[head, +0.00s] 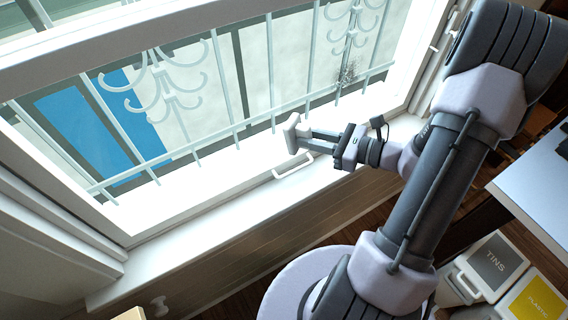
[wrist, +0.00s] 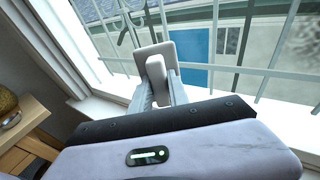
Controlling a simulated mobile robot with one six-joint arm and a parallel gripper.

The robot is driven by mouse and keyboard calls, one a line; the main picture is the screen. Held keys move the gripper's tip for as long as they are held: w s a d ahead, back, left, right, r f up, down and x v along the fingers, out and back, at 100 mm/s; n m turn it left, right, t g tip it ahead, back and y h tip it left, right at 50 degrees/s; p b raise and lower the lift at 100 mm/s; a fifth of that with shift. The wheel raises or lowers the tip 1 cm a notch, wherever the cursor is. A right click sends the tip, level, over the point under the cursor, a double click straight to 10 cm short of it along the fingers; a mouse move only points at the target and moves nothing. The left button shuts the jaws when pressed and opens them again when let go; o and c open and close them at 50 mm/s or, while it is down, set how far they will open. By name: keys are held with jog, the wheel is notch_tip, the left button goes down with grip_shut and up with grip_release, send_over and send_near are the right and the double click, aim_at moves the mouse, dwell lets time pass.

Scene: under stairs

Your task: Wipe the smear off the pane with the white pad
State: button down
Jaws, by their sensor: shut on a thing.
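The smear (head: 348,75) is a dark speckled patch on the upper right part of the window pane (head: 262,75), in front of the outside railing. A dark mottled patch (wrist: 308,30) at the right edge of the wrist view looks like the same smear. My gripper (head: 308,139) is shut on the white pad (head: 293,132), below and left of the smear near the pane's lower edge. In the wrist view the pad (wrist: 153,52) stands out beyond the fingers, its face towards the pane. I cannot tell whether the pad touches the glass.
A white handle (head: 293,167) sits on the lower window frame, just below the pad. The white sill (head: 200,232) runs beneath the window and looks clear. A pale table (head: 535,185) stands at the right, with labelled bins (head: 490,264) below it. A wooden unit (wrist: 25,140) is at left.

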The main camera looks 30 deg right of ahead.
jog(key=s+d+r+m+t+h, duration=0.2)
jog(key=d+m+t+h, duration=0.5)
jog(key=d, duration=0.6)
jog(key=shift+g+h, duration=0.6)
jog(key=shift+g, duration=0.1)
jog(key=shift+w+a+r+p, duration=0.1)
jog(key=shift+w+p, duration=0.4)
jog(key=shift+w, duration=0.9)
jog(key=shift+w+r+p, duration=0.1)
jog(key=shift+w+p, duration=0.4)
jog(key=shift+w, duration=0.9)
jog(key=shift+w, duration=0.9)
jog(key=shift+n, duration=0.3)
